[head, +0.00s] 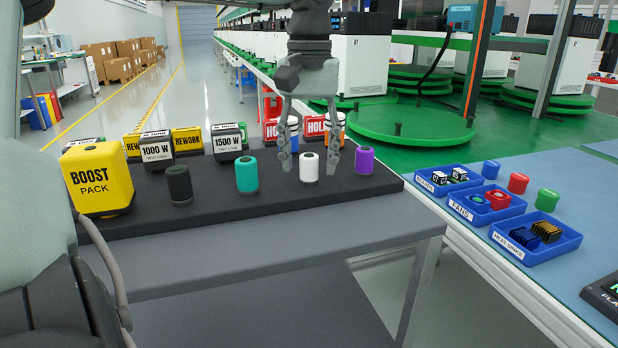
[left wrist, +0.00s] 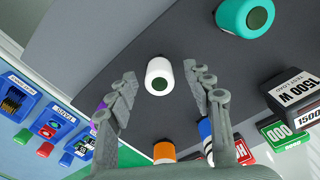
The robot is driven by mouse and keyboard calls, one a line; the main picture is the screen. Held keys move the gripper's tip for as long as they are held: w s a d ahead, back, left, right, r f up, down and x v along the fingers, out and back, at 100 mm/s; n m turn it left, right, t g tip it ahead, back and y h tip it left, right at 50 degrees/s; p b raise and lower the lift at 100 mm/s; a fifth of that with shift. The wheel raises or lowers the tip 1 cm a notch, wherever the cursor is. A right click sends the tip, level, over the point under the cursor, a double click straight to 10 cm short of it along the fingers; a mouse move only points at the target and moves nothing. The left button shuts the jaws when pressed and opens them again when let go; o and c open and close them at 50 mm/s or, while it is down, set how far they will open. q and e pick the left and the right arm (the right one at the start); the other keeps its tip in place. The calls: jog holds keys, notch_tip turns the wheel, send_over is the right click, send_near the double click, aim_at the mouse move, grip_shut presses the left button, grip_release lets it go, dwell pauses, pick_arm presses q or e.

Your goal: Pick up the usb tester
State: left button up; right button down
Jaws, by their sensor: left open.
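Small capped cylinders stand in a row on the black mat (head: 225,207): black (head: 179,186), teal (head: 247,174), white (head: 309,170) and purple (head: 364,160). None carries a readable name, so I cannot tell which is the usb tester. My left gripper (head: 308,158) points down with its fingers open, one on each side of the white cylinder. In the left wrist view the white cylinder (left wrist: 158,84) shows between and just ahead of the fingertips (left wrist: 161,77), with gaps on both sides. Contact is not visible. My right gripper is not in view.
A yellow BOOST PACK (head: 98,180) and black 1000 W (head: 157,148) and 1500 W blocks (head: 228,142) stand left. Orange-and-blue cylinders stand behind the gripper by red HOLD signs (head: 313,125). Blue bins (head: 535,258) lie on the right table. The mat's front strip is clear.

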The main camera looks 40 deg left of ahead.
pick_arm(q)
jog(key=shift+f, duration=0.75)
grip_shut()
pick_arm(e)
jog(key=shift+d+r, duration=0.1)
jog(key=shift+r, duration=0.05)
